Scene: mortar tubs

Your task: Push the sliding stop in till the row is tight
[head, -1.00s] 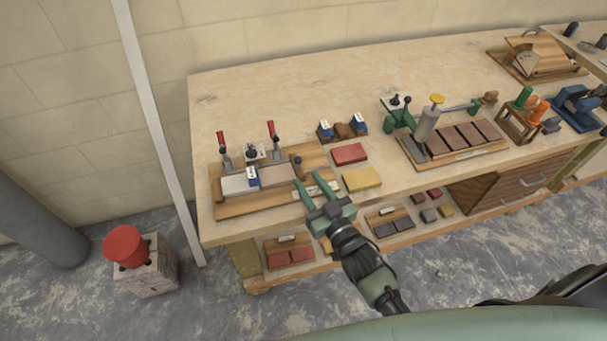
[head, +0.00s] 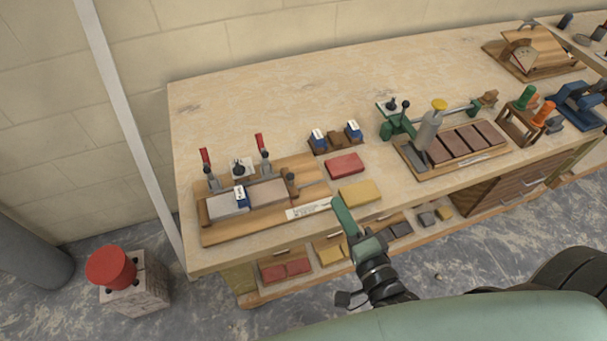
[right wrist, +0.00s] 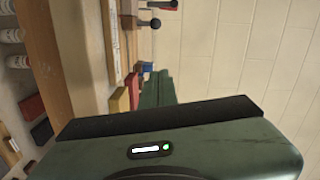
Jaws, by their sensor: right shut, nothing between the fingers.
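The wooden jig board (head: 225,232) lies on the bench's left end. Its row holds a light grey block (head: 222,206), a blue-and-white piece (head: 241,196) and a pinkish-grey block (head: 265,192). The sliding stop, with its dark knob (head: 290,178), stands at the row's right end; I cannot tell whether it touches the last block. A groove (head: 313,184) runs right from it. My right gripper (head: 338,204) is shut and empty, right of the jig near the bench's front edge, apart from the stop. Its green fingers also show in the right wrist view (right wrist: 158,88). My left gripper is not in view.
Two red-handled clamps (head: 262,150) rise behind the row. A red block (head: 344,164) and a yellow block (head: 360,190) lie right of the jig. A green press (head: 398,124) and a tray of brown tiles (head: 425,172) stand farther right.

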